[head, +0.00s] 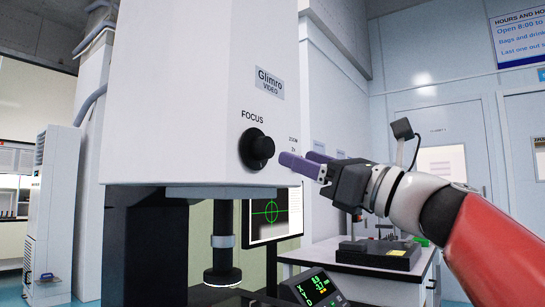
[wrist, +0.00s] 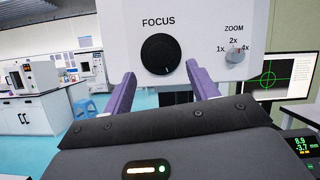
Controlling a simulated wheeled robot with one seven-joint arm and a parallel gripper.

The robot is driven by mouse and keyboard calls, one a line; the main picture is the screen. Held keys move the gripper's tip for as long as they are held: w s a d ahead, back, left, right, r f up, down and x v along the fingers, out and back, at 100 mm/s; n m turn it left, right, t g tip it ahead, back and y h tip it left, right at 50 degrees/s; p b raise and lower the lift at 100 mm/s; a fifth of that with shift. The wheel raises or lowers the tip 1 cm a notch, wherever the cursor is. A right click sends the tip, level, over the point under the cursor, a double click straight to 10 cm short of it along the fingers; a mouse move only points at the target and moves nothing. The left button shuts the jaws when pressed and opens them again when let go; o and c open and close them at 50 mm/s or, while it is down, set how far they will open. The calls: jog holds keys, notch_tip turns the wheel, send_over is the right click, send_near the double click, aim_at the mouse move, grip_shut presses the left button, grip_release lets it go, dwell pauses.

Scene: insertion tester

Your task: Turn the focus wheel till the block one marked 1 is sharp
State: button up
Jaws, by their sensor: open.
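The black focus wheel (head: 257,149) sticks out of the white machine head, under the word FOCUS. In the wrist view the focus wheel (wrist: 160,54) faces me, with a thin light mark on its face. My gripper (head: 302,160) is open, with purple fingers, to the right of the wheel and apart from it. In the wrist view my gripper (wrist: 160,82) has its fingers spread wide, with the wheel ahead between them and nothing held. A monitor (head: 272,213) shows a green circle and crosshair on a dark picture. I cannot make out the block marked 1.
A grey zoom knob (wrist: 236,55) marked 1x, 2x and 4x sits right of the wheel. A lens column (head: 222,240) hangs below the machine head (head: 200,95). A small readout with green digits (head: 317,287) stands at the bottom. A bench (head: 350,275) stands behind.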

aim_at(269, 147)
jog(key=p+x, duration=0.1)
jog(key=x, duration=0.6)
jog(key=shift+a+r, duration=0.1)
jog(key=shift+a, duration=0.1)
jog(key=c, duration=1)
